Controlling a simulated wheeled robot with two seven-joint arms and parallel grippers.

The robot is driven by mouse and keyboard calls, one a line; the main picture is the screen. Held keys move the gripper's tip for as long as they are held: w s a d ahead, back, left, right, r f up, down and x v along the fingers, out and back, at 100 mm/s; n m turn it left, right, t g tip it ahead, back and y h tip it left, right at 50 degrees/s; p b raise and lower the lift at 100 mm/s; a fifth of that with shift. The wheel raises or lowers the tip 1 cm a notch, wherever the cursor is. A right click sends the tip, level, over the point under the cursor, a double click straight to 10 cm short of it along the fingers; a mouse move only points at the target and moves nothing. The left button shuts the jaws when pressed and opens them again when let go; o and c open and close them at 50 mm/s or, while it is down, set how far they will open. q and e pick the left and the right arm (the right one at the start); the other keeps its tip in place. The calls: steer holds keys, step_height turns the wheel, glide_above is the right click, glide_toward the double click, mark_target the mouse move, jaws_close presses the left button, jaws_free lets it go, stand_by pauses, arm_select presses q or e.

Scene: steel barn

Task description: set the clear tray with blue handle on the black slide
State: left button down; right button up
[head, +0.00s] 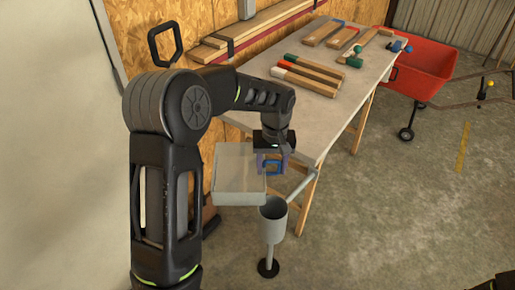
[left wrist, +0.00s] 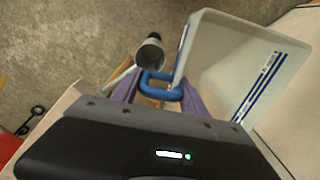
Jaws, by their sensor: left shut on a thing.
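The clear tray (head: 238,176) hangs in the air left of my left gripper (head: 272,162), in front of the table's near end. Its blue handle (head: 271,168) is between the purple fingers, which are shut on it. In the left wrist view the tray (left wrist: 225,50) is tilted, with its open inside and blue stripes showing. The blue handle (left wrist: 153,84) there sits between the fingertips (left wrist: 160,95). I cannot make out the black slide for certain in either view. My right gripper is not in view.
A grey cup-shaped holder (head: 273,222) on a stand is just below the tray. The table (head: 300,112) carries several wooden bars with coloured ends. A red cart (head: 425,68) stands beyond it. A black loop (head: 165,44) shows near the wall.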

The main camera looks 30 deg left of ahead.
arm_select(q)
steer(key=s+d+f+m, duration=0.3)
steer(key=d+f+m, duration=0.3)
steer(key=d+f, duration=0.3)
step_height(320, 180, down, 2)
steer(key=shift+s+f, duration=0.1)
steer(key=shift+s, duration=0.15)
steer(key=shift+d, duration=0.1)
